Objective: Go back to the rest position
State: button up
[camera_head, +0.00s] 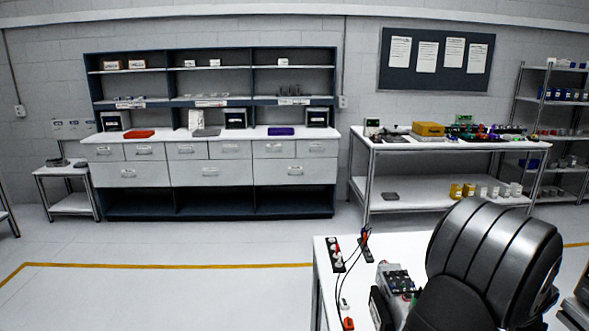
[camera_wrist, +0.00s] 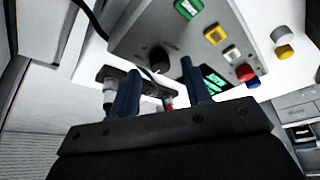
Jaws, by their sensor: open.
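Past the fingers is a light grey box (camera_wrist: 200,60) with a black knob and coloured buttons. A green display glows behind the right finger. A grey and black cylindrical part (camera_wrist: 109,92) stands just left of the left finger; I cannot tell whether they touch. A small red part (camera_wrist: 168,103) shows low between the fingers. In the head view my arm covers the right of the near table, and my gripper is hidden.
The near white table (camera_head: 328,295) holds a black strip (camera_head: 336,254) with cables and a small device (camera_head: 398,279) beside my arm. Behind are a bench with drawers (camera_head: 210,175), a parts table (camera_head: 455,146) and a shelf rack (camera_head: 550,95). The floor at left is clear.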

jog(key=v, duration=0.4)
jog(key=shift+s+a, duration=0.25)
jog(key=shift+s, duration=0.15)
jog(key=s+a, duration=0.6)
jog(key=s, duration=0.3)
jog(key=w+d, duration=0.2)
jog(key=w, duration=0.1)
jog(key=w+d, duration=0.2)
jog(key=w, duration=0.1)
jog(key=w+d, duration=0.2)
jog(key=w, duration=0.2)
jog(key=shift+d+f, duration=0.25)
jog(key=shift+d, duration=0.05)
jog(key=x, duration=0.4)
jog(key=shift+w+f, duration=0.1)
jog(key=shift+f, duration=0.3)
jog(key=shift+r+m, duration=0.15)
jog(key=shift+m, duration=0.25)
jog(key=shift+w+a+m+g+h, duration=0.1)
jog(key=shift+m+g+h, duration=0.45)
jog(key=shift+m, duration=1.15)
jog(key=shift+r, duration=0.35)
jog(key=v, duration=1.6)
jog(key=shift+a+r, duration=0.25)
jog(key=shift+a, duration=0.15)
jog(key=shift+c, duration=0.4)
